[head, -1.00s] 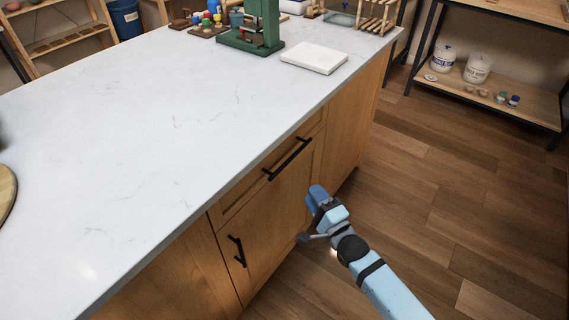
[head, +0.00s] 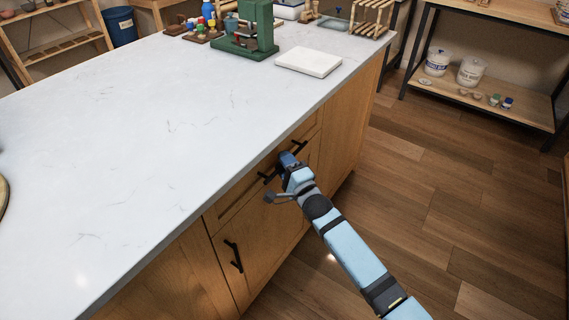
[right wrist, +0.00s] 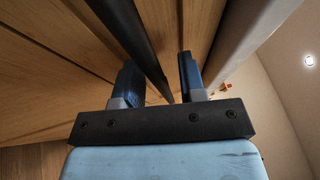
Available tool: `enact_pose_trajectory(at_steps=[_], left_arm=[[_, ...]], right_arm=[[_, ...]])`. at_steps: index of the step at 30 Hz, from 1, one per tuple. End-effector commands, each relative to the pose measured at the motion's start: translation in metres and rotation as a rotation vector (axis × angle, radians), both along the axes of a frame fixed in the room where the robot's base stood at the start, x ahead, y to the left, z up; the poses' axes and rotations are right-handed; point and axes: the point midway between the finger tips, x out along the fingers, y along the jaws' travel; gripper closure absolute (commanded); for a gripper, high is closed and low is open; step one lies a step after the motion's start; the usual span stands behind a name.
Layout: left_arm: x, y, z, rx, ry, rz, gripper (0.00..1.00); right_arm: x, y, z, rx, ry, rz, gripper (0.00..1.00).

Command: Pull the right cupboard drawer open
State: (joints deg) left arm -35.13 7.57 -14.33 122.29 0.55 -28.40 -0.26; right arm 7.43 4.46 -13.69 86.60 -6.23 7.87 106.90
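The wooden drawer front (head: 237,198) is under the white countertop and looks shut. Its black bar handle (head: 299,147) is partly hidden behind my right gripper (head: 287,159), which is at the middle of the bar. In the right wrist view the dark handle bar (right wrist: 138,38) runs down into the gap between the two blue fingers of my right gripper (right wrist: 161,80). The fingers stand apart, with room beside the bar, so they are not closed on it. My left gripper is not in view.
A cupboard door with an upright black handle (head: 233,257) is below the drawer. The white countertop (head: 150,130) overhangs the drawer. A green press (head: 257,30) and a white slab (head: 309,61) stand on it. The wooden floor (head: 420,190) to the right is clear.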

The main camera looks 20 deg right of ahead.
Motion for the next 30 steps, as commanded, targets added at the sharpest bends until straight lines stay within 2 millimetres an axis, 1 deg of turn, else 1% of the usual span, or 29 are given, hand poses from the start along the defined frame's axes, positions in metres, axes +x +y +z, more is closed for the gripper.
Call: enact_pose_trajectory(at_steps=[3,4,5,6,8,9,16,20,23,26,30], left_arm=[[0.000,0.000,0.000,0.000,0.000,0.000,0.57],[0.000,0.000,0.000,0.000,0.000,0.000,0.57],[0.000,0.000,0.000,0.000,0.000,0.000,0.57],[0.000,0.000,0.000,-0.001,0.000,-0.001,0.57],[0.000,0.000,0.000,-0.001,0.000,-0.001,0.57],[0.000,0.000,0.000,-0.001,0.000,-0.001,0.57],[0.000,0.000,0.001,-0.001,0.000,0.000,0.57],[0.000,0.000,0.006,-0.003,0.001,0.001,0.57],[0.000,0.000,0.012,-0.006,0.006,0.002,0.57],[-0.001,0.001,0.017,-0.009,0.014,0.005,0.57],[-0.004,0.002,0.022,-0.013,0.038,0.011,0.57]], right_arm=[[0.000,0.000,0.000,0.000,0.000,0.000,0.63],[0.000,0.000,0.000,0.000,0.000,0.000,0.67],[0.000,0.000,0.000,0.000,0.000,0.000,0.74],[0.000,0.000,0.000,0.000,0.000,0.000,0.83],[0.000,0.000,0.000,0.000,0.000,0.000,0.97],[0.000,0.000,0.000,0.000,0.000,0.000,1.00],[-0.001,-0.001,0.000,-0.001,0.001,0.000,1.00],[-0.008,-0.006,0.001,-0.003,0.002,0.000,1.00],[-0.017,-0.014,0.002,-0.004,0.003,-0.001,1.00],[-0.032,-0.025,0.003,-0.005,0.005,-0.001,1.00],[-0.059,-0.046,0.004,-0.006,0.006,-0.001,1.00]])
